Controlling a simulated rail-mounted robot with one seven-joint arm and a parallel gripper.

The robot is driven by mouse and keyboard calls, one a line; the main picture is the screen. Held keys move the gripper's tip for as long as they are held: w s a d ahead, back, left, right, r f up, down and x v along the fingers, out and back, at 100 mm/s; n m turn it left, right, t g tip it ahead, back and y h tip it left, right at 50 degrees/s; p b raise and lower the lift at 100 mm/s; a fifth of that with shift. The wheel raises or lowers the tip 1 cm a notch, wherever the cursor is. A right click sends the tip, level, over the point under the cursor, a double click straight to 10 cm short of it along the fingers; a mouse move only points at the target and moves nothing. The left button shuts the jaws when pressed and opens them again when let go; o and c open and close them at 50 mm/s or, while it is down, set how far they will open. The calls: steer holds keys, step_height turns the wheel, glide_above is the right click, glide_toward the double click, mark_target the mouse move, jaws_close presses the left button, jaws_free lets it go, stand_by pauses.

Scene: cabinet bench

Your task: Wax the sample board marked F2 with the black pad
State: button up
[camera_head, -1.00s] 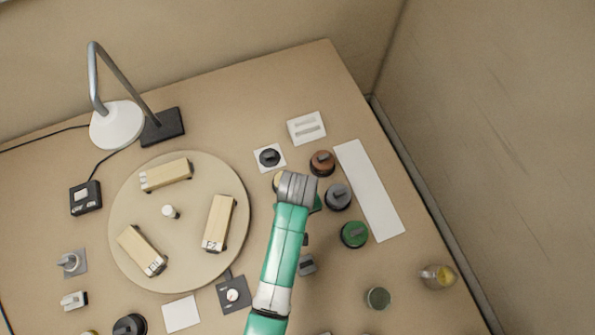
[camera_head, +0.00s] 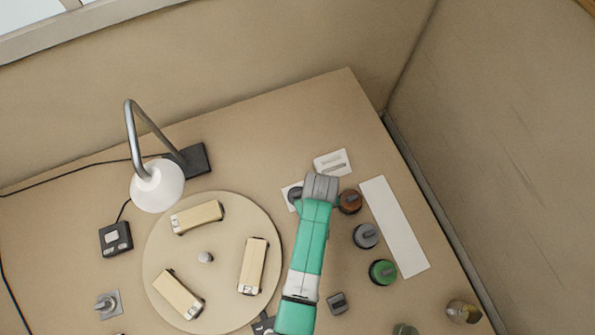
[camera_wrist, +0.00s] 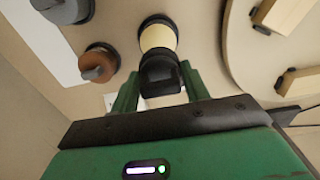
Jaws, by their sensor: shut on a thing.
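The black pad (camera_head: 294,195) is at its white square card, partly hidden by my gripper (camera_head: 319,190) in the head view. In the wrist view the green fingers of my gripper (camera_wrist: 160,92) are shut on the black pad's handle (camera_wrist: 160,74). Whether it is clear of the card cannot be told. The sample board F2 (camera_head: 253,265) is a pale wooden block on the right side of the round turntable (camera_head: 212,318); its small end label seems to read F2.
Two other boards (camera_head: 197,216) (camera_head: 178,294) lie on the turntable. A cream black-rimmed round item (camera_wrist: 158,38) is close to the held pad. Brown (camera_head: 349,201), grey (camera_head: 366,235) and green (camera_head: 382,272) round items stand by a white strip (camera_head: 395,226). A lamp (camera_head: 157,186) stands back left.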

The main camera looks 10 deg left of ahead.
steer(key=shift+s+d+f, duration=0.25)
steer(key=shift+f, duration=0.05)
steer(key=shift+f+b, duration=0.25)
steer(key=shift+b, duration=0.25)
step_height(320, 180, down, 5)
steer(key=b, duration=0.5)
steer(key=shift+f, duration=0.1)
steer(key=shift+s+f, duration=0.1)
steer(key=shift+f, duration=0.5)
stand_by(1.3)
steer(key=shift+r, duration=0.1)
step_height(320, 180, up, 7)
steer(key=p, duration=0.7)
steer(key=shift+r, duration=0.1)
